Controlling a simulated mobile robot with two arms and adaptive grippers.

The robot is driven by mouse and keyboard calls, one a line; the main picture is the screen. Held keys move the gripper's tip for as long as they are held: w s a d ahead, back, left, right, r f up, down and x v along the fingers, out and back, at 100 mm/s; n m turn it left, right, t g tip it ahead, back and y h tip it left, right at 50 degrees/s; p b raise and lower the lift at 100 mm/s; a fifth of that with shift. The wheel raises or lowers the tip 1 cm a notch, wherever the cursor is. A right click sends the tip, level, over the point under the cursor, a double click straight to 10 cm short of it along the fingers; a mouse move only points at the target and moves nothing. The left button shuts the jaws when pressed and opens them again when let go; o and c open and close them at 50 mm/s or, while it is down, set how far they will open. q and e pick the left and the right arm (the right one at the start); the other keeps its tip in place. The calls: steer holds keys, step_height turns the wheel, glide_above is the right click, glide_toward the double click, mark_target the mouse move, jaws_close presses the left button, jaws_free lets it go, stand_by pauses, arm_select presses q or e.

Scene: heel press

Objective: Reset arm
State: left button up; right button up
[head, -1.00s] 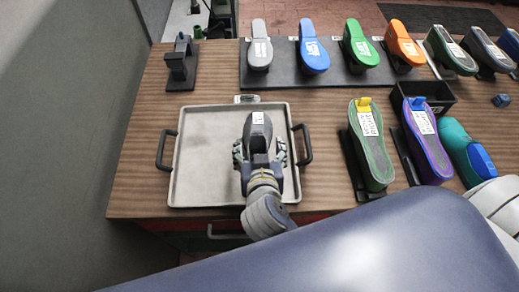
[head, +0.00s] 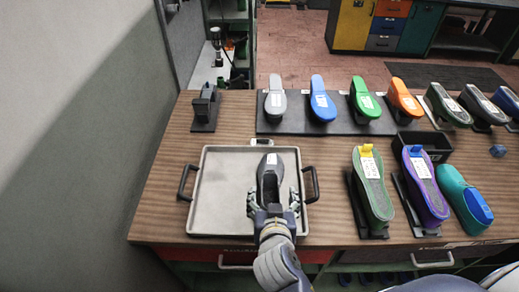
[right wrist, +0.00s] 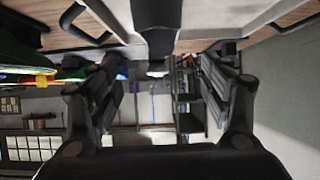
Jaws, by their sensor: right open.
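A dark grey shoe form (head: 270,172) with a white label lies on the light grey tray (head: 222,218), right of its middle, toe pointing away from me. My right gripper (head: 274,203) is open at the near end of this form, with one finger on each side. Whether the fingers touch it cannot be told. In the right wrist view the two fingers (right wrist: 162,95) stand wide apart with nothing between their tips; a dark piece (right wrist: 157,28), probably the form, shows at the top. My left gripper is not in view.
A black stand (head: 204,112) is at the back left. Grey, blue (head: 321,100), green and orange forms line a dark mat behind the tray. Larger green (head: 374,190), purple (head: 426,188) and teal forms and a black bin (head: 424,145) are at right. Wood left of the tray is clear.

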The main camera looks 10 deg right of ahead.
steer(key=shift+s, duration=0.15)
steer(key=s+d+f+n+g+y, duration=0.2)
steer(key=s+d+f+n+g, duration=0.15)
steer(key=s, duration=0.55)
steer(key=s+d+f+n+g+y, duration=0.1)
steer(key=s+d+f+n+g, duration=0.1)
steer(key=s+d+f+g, duration=0.45)
steer(key=s+a+f+b, duration=0.1)
steer(key=s+f+b, duration=0.15)
steer(key=f, duration=1.15)
steer(key=s+a+f+b, duration=0.1)
steer(key=a+f+b, duration=0.15)
steer(key=f, duration=1.25)
arm_select(q)
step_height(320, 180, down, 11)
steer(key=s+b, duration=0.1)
steer(key=b, duration=0.5)
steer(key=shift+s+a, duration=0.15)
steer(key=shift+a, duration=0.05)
arm_select(e)
steer(key=s+d+f, duration=0.2)
steer(key=s+f, duration=0.6)
steer(key=f, duration=0.3)
steer(key=s+d+f, duration=0.2)
steer(key=s+f, duration=0.6)
steer(key=f, duration=0.2)
steer(key=shift+s+f+g, duration=0.35)
steer(key=shift+s+g, duration=0.05)
